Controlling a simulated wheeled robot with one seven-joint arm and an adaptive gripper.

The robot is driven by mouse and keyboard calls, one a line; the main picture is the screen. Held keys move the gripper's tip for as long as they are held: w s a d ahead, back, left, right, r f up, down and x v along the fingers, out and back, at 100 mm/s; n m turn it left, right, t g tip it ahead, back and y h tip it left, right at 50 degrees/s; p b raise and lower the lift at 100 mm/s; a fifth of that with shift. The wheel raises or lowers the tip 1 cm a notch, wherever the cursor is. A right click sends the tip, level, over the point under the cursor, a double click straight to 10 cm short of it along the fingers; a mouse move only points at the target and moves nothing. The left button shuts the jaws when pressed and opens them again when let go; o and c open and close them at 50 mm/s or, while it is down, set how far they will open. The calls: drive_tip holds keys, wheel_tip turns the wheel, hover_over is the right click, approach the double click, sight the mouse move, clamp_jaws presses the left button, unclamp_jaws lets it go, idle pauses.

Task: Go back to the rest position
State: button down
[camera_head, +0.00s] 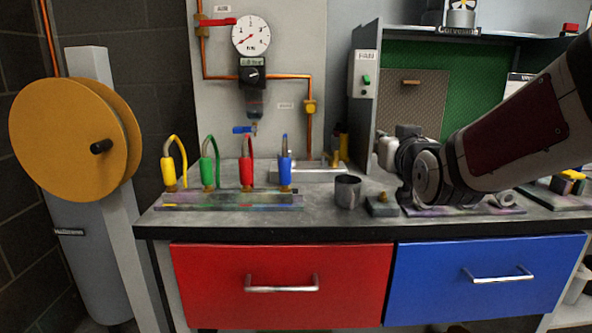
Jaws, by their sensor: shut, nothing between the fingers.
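My arm reaches in from the right edge.
The bench (335,228) has red (281,297) and blue (500,285) drawers, both shut. Colored spray handles stand on a rack (228,200) at left. A small dark block (382,206) sits below my wrist. The booth's green back wall (440,80) is behind.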

drive_tip(key=s+f+g, duration=0.5)
drive_tip(key=s, duration=1)
drive_tip(key=s+f+g, duration=0.6)
drive_tip(key=s, duration=0.8)
drive_tip(key=s+f+g, duration=0.5)
drive_tip(key=s, duration=1)
wheel_tip(320, 180, up, 28)
drive_tip(key=t+p, duration=0.3)
drive_tip(key=p, duration=2.3)
drive_tip(key=shift+s+d, duration=0.25)
